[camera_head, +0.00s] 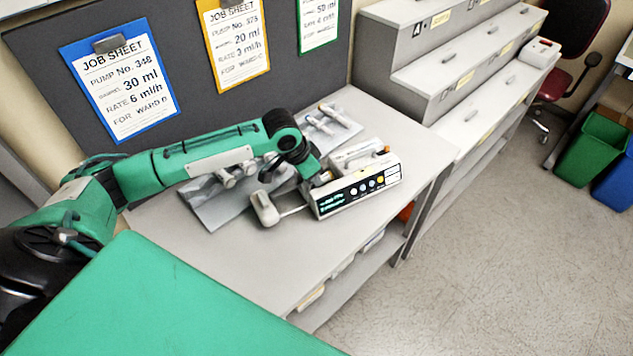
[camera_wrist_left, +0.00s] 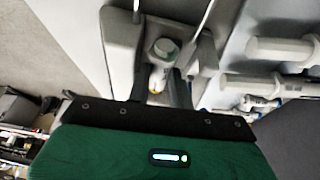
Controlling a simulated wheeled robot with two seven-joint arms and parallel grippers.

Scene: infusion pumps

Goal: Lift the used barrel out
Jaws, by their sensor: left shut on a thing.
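The infusion pump (camera_head: 358,192) lies on the grey bench with its display and coloured buttons facing the front. My left gripper (camera_head: 318,178) is at the pump's left end, above its top. The pump's grey body (camera_wrist_left: 121,35) is close around the barrel. I cannot tell whether the barrel is still touching its seat. In the head view the arm hides most of the barrel. My right gripper is not in view.
A grey rack (camera_head: 212,207) with syringe barrels lies left of the pump, partly under my arm. Another tray (camera_head: 330,127) with small barrels is behind. Job sheets (camera_head: 122,88) hang on the dark board. Stepped shelves (camera_head: 460,65) stand at the right. The bench front is clear.

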